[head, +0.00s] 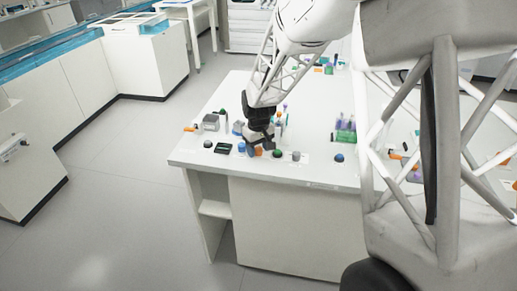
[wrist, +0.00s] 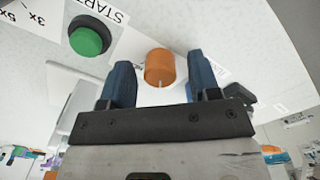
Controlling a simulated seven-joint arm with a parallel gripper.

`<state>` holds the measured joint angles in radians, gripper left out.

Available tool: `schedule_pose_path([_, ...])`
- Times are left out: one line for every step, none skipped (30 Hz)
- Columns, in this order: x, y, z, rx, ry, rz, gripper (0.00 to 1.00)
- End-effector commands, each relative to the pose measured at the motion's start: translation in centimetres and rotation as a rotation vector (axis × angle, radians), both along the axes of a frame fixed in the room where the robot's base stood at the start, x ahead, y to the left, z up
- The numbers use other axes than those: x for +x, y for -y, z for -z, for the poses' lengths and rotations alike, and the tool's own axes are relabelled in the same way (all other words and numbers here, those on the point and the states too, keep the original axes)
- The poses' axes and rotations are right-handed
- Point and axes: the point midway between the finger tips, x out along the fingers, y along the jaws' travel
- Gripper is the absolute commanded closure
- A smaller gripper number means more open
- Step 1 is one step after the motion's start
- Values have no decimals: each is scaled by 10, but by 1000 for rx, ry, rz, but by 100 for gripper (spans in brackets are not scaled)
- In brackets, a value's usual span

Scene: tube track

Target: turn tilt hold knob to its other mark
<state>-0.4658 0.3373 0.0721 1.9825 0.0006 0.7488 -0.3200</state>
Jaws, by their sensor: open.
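An orange round knob (wrist: 159,67) with a pale pointer line stands on the light panel in the wrist view. Its printed label is mostly hidden, so I cannot read its name or marks. My gripper (wrist: 160,60) is open, with one blue finger on each side of the knob and gaps on both sides. I cannot tell how far down the fingers reach along it. In the head view my gripper (head: 261,143) is low over the front of the white table (head: 310,173), at the orange knob (head: 259,153).
A green button (wrist: 87,40) in a black ring, labelled START, is left of the knob. In the head view a blue knob (head: 241,147) and a grey knob (head: 296,156) are close by. A green rack with tubes (head: 345,130) stands to the right.

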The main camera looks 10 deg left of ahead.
Motion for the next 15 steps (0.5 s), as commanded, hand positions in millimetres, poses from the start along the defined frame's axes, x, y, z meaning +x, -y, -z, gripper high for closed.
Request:
schedule_pose_path([0,0,1,0,0,0,44])
schedule_pose_path([0,0,2,0,0,0,44])
schedule_pose_path([0,0,3,0,0,0,44])
schedule_pose_path([0,0,3,0,0,0,44])
schedule_pose_path([0,0,3,0,0,0,44])
schedule_pose_path([0,0,3,0,0,0,44])
schedule_pose_path([0,0,3,0,0,0,44])
schedule_pose_path([0,0,3,0,0,0,44])
schedule_pose_path([0,0,3,0,0,0,44])
schedule_pose_path([0,0,3,0,0,0,44])
schedule_pose_path([0,0,3,0,0,0,48])
schedule_pose_path([0,0,3,0,0,0,54])
schedule_pose_path([0,0,3,0,0,0,59])
schedule_pose_path([0,0,3,0,0,0,64])
schedule_pose_path([0,0,3,0,0,0,70])
